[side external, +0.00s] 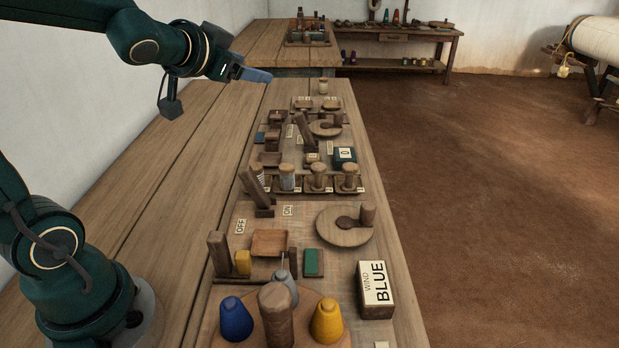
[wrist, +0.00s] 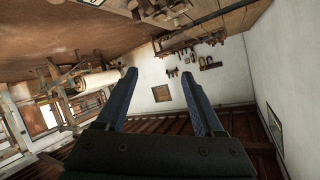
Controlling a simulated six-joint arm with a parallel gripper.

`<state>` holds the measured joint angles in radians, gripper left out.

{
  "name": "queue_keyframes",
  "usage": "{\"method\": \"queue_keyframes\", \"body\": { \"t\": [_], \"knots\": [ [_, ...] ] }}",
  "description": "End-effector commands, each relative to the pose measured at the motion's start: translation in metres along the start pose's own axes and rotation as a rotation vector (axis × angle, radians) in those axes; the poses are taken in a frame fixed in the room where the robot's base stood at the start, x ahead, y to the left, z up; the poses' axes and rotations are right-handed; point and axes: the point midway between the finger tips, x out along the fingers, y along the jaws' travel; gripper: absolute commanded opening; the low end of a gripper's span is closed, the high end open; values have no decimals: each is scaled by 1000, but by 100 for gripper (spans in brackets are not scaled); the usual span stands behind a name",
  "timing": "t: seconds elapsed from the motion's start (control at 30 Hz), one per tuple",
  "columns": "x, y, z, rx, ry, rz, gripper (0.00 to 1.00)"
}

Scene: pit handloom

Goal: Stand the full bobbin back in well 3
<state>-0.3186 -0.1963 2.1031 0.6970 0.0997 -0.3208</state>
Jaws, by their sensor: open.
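My gripper (side external: 257,75) is raised over the back left of the bench, well away from the bobbins. In the wrist view its two fingers (wrist: 158,76) stand apart with nothing between them. A row of labelled wells (side external: 305,190) crosses the middle of the bench. Wooden bobbins stand there: a pale-wound one (side external: 287,178), a brown one (side external: 318,178) and another brown one (side external: 350,178) at the right. I cannot tell which is the full bobbin, and the well numbers are too small to read.
Levers, a round crank disc (side external: 343,231), a "WIND BLUE" block (side external: 375,289) and a turntable with blue (side external: 236,319) and yellow (side external: 327,320) cones crowd the near bench. A small pale-topped peg (side external: 323,87) stands at the far end. The bench's left strip is clear.

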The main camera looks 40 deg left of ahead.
Motion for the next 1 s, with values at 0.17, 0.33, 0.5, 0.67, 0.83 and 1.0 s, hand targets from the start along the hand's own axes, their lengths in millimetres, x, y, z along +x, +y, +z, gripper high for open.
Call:
{"method": "queue_keyframes", "body": {
  "t": [0.17, 0.33, 0.5, 0.67, 0.83, 1.0],
  "knots": [
    [-76, 53, 64, -98, -278, 122, 70],
    [-136, 99, 116, -118, -487, 309, 70],
    [-165, 118, 138, -114, -578, 410, 70],
    [-168, 120, 140, -114, -589, 420, 70],
    [-168, 120, 140, -115, -588, 418, 70],
    [-168, 120, 140, -115, -588, 417, 70]
  ]
}}
